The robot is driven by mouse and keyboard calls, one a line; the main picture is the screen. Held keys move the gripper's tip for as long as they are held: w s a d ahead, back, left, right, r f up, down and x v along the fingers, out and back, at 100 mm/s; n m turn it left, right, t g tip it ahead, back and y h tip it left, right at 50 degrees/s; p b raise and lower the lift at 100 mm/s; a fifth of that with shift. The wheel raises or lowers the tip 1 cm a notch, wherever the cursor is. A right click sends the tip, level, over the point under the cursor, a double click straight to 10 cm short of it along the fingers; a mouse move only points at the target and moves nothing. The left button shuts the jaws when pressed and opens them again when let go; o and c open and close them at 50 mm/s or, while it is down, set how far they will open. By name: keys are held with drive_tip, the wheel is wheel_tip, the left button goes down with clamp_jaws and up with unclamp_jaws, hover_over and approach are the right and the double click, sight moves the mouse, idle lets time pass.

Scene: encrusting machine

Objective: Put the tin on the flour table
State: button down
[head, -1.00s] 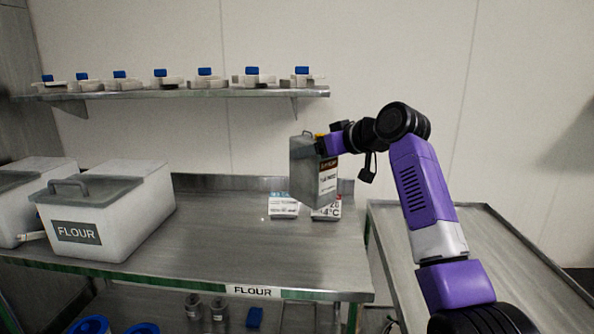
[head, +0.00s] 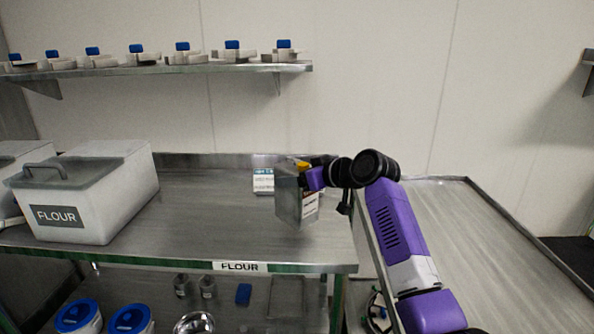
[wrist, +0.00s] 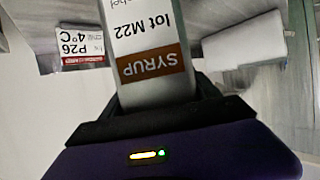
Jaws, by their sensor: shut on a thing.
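A grey metal tin (head: 290,203) with a label is in my gripper (head: 308,180) in the head view. In the wrist view the tin (wrist: 150,30) fills the space between the dark fingers, its brown label band reading SYRUP. My gripper (wrist: 155,105) is shut on it. The flour table (head: 200,225) is a steel table with a FLOUR tag on its front edge. The tin is over the right part of this table and looks slightly tilted. I cannot tell for sure whether its base touches the surface.
A white bin marked FLOUR (head: 90,195) stands on the table's left. A small white labelled pack (head: 263,181) lies behind the tin. The middle of the table is clear. A wall shelf (head: 170,69) holds several blue-topped items. Another steel table (head: 450,240) is at the right.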

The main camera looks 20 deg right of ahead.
drive_tip(key=shift+f, duration=1.65)
drive_tip(key=shift+c, duration=0.8)
unclamp_jaws()
drive_tip(key=shift+f, duration=0.3)
drive_tip(key=shift+r, duration=0.15)
drive_tip(key=v, duration=1.2)
drive_tip(key=shift+r, duration=0.1)
